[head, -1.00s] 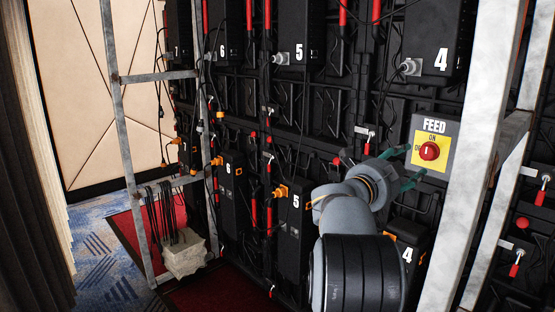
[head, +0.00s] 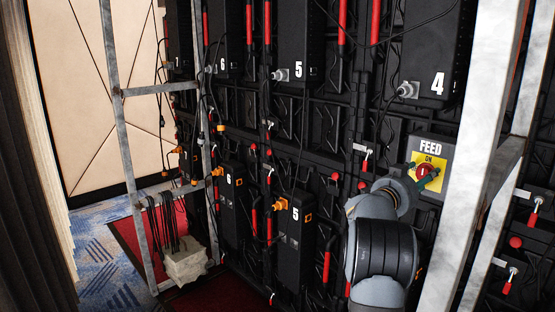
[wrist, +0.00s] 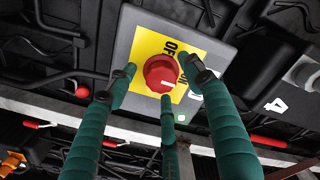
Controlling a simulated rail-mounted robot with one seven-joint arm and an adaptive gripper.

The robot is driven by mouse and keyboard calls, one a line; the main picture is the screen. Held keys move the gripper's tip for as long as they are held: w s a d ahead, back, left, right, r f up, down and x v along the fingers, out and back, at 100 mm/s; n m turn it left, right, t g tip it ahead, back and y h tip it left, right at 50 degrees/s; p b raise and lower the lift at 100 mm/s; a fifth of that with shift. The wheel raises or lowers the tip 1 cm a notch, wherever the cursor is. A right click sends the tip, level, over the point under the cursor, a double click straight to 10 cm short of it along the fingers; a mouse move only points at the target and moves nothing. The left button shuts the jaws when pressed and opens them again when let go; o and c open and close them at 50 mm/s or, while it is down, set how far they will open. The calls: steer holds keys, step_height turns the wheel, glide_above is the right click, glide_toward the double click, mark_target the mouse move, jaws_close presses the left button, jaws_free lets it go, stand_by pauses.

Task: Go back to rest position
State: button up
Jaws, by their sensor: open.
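The FEED switch box (head: 431,150) is grey with a yellow plate and a red rotary knob (head: 421,172). My gripper (head: 425,181) is in front of the box in the head view, partly covering the plate. In the wrist view my gripper (wrist: 163,88) has three green fingers spread open around the knob's outline, with nothing held. I cannot tell how far the fingertips are from the knob.
A pale metal frame post (head: 483,150) stands close right of the box. Black numbered units, such as unit 4 (head: 437,50), and hanging cables fill the wall behind. A grey ladder frame (head: 131,150) with a stone-like weight (head: 185,265) stands left.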

steer(key=n+p, duration=0.3)
steer(key=p, duration=0.1)
steer(key=shift+a+r+n, duration=0.1)
steer(key=shift+r+n, duration=0.3)
steer(key=n+p, duration=0.4)
steer(key=p, duration=0.3)
steer(key=shift+f+n, duration=0.1)
steer(key=shift+n, duration=0.3)
steer(key=v, duration=0.1)
steer(key=b+v, duration=0.1)
steer(key=shift+s+a+f, duration=0.25)
steer(key=shift+s+f, duration=0.05)
steer(key=shift+s+a, duration=0.1)
steer(key=shift+s, duration=0.05)
steer(key=shift+a, duration=0.1)
